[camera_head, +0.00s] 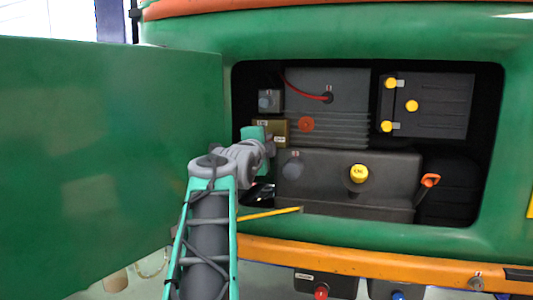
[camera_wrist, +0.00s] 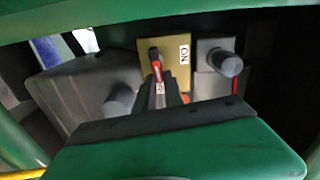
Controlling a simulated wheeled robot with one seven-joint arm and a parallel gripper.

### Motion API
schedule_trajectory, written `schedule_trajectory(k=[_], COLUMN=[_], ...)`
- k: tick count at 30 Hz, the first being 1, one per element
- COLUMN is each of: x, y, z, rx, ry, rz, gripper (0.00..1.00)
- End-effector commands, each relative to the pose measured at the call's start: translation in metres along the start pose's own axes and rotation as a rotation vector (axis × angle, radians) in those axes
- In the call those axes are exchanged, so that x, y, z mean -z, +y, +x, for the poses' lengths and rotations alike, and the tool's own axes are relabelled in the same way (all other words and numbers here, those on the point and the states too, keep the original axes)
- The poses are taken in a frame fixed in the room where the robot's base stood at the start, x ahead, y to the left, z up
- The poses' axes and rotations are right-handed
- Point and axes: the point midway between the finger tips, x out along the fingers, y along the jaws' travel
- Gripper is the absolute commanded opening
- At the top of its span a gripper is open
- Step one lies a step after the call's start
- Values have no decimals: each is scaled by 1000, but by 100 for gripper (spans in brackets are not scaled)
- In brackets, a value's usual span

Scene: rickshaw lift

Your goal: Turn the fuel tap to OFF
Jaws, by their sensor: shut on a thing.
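The fuel tap is a brass-coloured block (camera_head: 282,127) in the open engine bay, also in the wrist view (camera_wrist: 180,66). It has an ON label at its top and an OFF label at its right in the head view. Its red lever (camera_wrist: 157,70) points away from ON, toward the other small white label, in the wrist view. My gripper (camera_head: 265,145) is at the tap from the left front, jaws shut on the lever's end. In the wrist view, my gripper (camera_wrist: 170,98) and its green body hide the lower part of the block.
A green door (camera_head: 110,160) stands open at left. A dark tank (camera_head: 330,185) with a yellow cap (camera_head: 359,173) lies below right. A grey box with a round knob (camera_head: 269,100) sits just above the tap. A yellow rod (camera_head: 268,214) crosses the bay's lower edge.

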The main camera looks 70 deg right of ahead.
Motion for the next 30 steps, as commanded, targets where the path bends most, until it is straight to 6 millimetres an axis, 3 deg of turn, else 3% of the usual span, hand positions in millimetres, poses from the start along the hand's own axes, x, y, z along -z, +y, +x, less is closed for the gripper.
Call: schedule_trajectory(k=[9,24,25,30], x=[0,0,0,0], y=[5,4,4,4], z=[0,0,0,0], rx=[-1,-1,-1,-1], ry=[0,0,0,0], rz=[114,132,132,132], gripper=[0,0,14,28])
